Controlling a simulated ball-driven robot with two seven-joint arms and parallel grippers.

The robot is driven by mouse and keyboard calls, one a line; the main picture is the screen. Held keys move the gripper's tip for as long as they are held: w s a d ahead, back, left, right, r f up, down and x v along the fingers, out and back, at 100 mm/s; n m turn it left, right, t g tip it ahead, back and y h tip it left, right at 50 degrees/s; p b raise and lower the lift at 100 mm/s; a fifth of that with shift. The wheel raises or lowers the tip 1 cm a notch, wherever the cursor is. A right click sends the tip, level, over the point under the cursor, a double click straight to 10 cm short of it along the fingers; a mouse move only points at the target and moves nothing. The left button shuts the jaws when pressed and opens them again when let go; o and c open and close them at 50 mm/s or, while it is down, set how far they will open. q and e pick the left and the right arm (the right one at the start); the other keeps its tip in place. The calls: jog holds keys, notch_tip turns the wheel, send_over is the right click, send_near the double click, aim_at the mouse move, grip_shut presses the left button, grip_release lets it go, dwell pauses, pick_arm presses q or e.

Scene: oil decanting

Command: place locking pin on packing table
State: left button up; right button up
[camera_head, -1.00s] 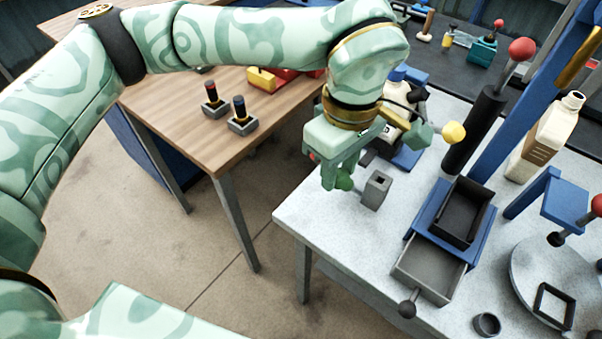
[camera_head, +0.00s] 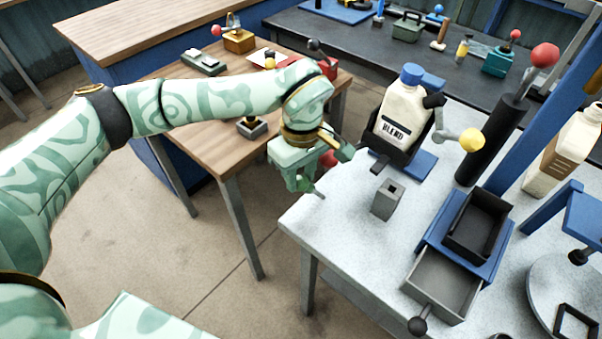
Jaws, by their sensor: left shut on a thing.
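My left gripper (camera_head: 308,182) is shut and hangs just beyond the left edge of the pale speckled table (camera_head: 345,235), above the gap beside the wooden table (camera_head: 190,150). A thin grey-green piece, apparently the locking pin (camera_head: 320,194), sticks out low at its fingertips; most of it is hidden by the fingers. A grey block (camera_head: 387,201) with a square hole in its top stands to the right of the gripper, apart from it. I cannot tell from any marking which table is the packing table. My right gripper is not in view.
A cream BLEND bottle (camera_head: 402,115) stands in a black cradle behind the block. A yellow-knobbed lever (camera_head: 470,140) is right of it. A blue frame with a grey drawer (camera_head: 440,284) stands nearer. My arm crosses the wooden table, which holds several small items; its front corner is bare.

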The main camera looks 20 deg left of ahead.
pick_arm(q)
jog(key=o, duration=0.8)
notch_tip(320, 180, up, 12)
jog(key=shift+w+r+p, duration=0.1)
jog(key=shift+p, duration=1.05)
